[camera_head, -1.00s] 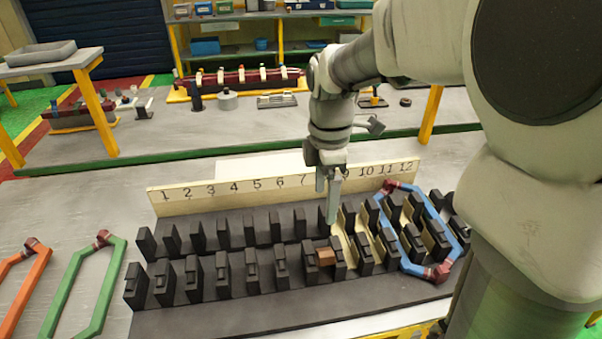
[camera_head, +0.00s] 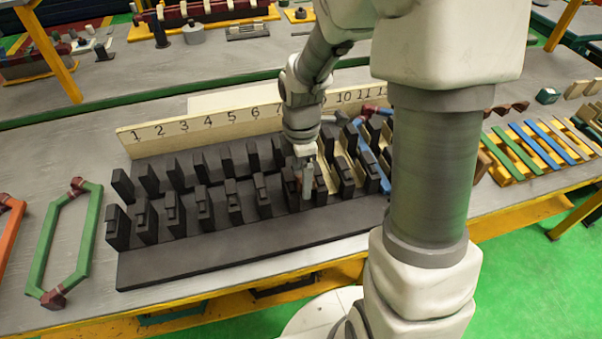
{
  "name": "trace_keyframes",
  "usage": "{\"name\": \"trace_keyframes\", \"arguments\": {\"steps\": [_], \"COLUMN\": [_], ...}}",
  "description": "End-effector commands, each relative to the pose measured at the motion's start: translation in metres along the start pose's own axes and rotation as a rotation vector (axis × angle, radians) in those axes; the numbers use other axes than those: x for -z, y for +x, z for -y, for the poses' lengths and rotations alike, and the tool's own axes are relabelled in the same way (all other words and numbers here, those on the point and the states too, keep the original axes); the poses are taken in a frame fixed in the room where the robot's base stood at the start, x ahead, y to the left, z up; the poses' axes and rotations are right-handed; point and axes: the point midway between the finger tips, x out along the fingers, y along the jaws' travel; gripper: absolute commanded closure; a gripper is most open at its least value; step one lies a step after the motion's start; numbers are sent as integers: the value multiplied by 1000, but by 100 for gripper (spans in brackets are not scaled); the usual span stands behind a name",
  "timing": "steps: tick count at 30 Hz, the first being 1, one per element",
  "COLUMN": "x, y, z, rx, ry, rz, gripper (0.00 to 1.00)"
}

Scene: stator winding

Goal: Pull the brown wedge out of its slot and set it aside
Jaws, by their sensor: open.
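The black stator block (camera_head: 200,262) lies on the bench with two rows of upright teeth and a numbered strip (camera_head: 190,125) behind it. My gripper (camera_head: 307,193) points down at the near row of teeth, right of the middle. It is open, with its fingers around the place of the brown wedge. A small reddish-brown patch, likely the brown wedge (camera_head: 307,175), shows by the fingers; the rest of it is hidden. I cannot tell whether the fingers touch it.
A blue coil (camera_head: 372,165) sits in the slots at the right, partly behind my arm. Pale liners (camera_head: 330,172) line slots beside the gripper. A green coil (camera_head: 45,245) and an orange coil (camera_head: 8,235) lie at the left. Coloured strips (camera_head: 540,145) lie on a yellow rack at the right.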

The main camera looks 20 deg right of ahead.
Motion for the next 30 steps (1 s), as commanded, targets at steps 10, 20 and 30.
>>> {"name": "trace_keyframes", "arguments": {"steps": [10,20,30], "x": [0,0,0], "y": [2,2,2], "z": [0,0,0], "rx": [0,0,0], "ry": [0,0,0], "rz": [0,0,0], "gripper": [11,70,99]}}
